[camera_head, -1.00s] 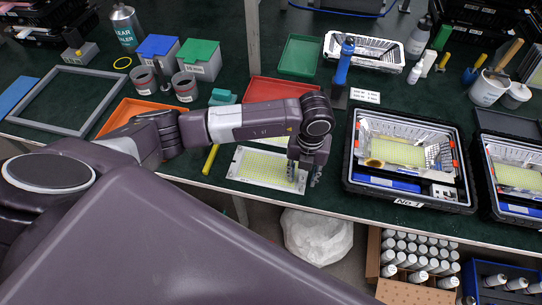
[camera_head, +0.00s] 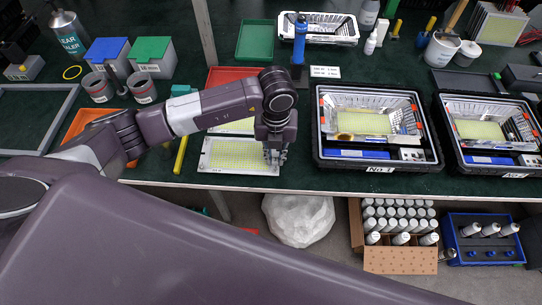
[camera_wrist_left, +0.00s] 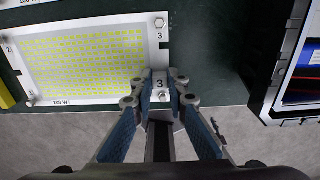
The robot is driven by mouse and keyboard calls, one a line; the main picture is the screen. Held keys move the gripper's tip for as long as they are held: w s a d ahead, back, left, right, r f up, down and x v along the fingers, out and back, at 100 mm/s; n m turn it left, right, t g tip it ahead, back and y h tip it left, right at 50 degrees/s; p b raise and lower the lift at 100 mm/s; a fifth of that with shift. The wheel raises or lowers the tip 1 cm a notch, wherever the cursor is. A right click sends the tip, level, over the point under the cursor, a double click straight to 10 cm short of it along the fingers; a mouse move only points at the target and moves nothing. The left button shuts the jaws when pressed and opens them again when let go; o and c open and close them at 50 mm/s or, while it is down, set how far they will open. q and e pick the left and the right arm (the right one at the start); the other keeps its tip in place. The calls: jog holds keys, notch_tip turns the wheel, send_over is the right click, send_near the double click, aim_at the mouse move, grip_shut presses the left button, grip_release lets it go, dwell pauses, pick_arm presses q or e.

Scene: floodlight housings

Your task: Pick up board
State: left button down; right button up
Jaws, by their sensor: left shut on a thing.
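The board (camera_head: 232,154) is a white plate with a grid of yellow LEDs. It lies near the front edge of the table in the head view. My left gripper (camera_head: 275,156) points down at its right end. In the left wrist view the board (camera_wrist_left: 85,65) shows large, with a screw and a "3" mark at its corners. There the fingers of my left gripper (camera_wrist_left: 160,84) are shut on the board's near right corner. I cannot tell whether the board is lifted. My right gripper is not in view.
Behind the board lies another yellow-dotted board (camera_head: 235,126), partly hidden by my arm. A black tray (camera_head: 430,160) with a floodlight housing (camera_head: 388,97) stands close on the right. A yellow stick (camera_head: 181,155) lies to the left. A bottle box (camera_head: 400,260) stands below the table.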

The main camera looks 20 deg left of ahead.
pick_arm(q)
notch_tip(320, 180, up, 26)
jog(key=p, duration=0.3)
jog(key=shift+p, duration=0.4)
dwell(0.5)
dwell(1.0)
